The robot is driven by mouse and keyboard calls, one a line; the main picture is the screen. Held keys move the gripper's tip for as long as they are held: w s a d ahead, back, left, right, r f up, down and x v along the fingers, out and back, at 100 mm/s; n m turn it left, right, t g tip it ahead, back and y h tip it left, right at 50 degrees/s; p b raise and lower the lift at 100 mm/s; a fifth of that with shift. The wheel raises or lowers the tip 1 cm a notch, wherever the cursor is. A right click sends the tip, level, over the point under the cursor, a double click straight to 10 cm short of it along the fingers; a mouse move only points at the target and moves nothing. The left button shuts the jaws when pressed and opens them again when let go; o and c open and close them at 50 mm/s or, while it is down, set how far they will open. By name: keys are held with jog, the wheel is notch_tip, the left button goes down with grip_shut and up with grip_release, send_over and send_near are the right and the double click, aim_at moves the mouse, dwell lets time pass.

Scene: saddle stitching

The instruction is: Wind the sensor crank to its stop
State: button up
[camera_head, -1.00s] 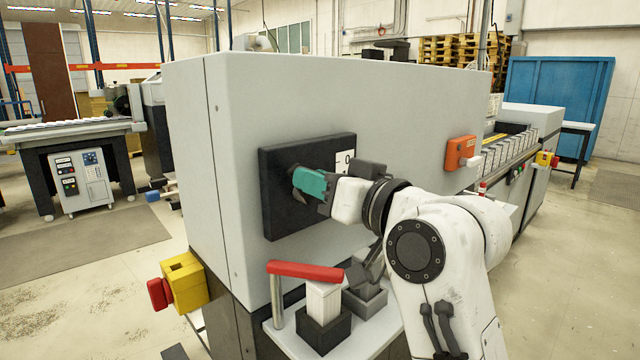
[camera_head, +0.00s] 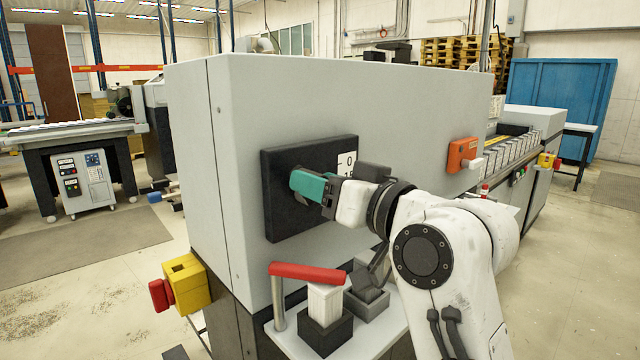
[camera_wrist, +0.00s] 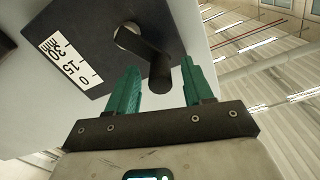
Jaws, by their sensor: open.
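The sensor crank (camera_wrist: 152,62) is a dark arm on a round hub, set on a black square plate (camera_wrist: 90,80) with a white scale (camera_wrist: 70,58) marked 0, 15 and 30 mm. In the wrist view the crank's free end lies between and just beyond the green fingertips of my gripper (camera_wrist: 163,78), with gaps on both sides. In the head view my gripper (camera_head: 306,183) is in front of the black plate (camera_head: 285,220) on the grey machine and hides the crank. The jaws are open and hold nothing.
A shelf (camera_head: 385,325) below carries a paper stack (camera_head: 325,300) in a dark holder, a grey tray (camera_head: 368,302) and a red bar (camera_head: 305,271) on a post. A yellow box with a red knob (camera_head: 160,293) is at the lower left. An orange box (camera_head: 462,154) is on the machine's right.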

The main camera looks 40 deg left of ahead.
jog(key=d, duration=1)
jog(key=shift+s+d+b, duration=0.2)
jog(key=shift+s+b, duration=0.15)
jog(key=shift+s, duration=0.05)
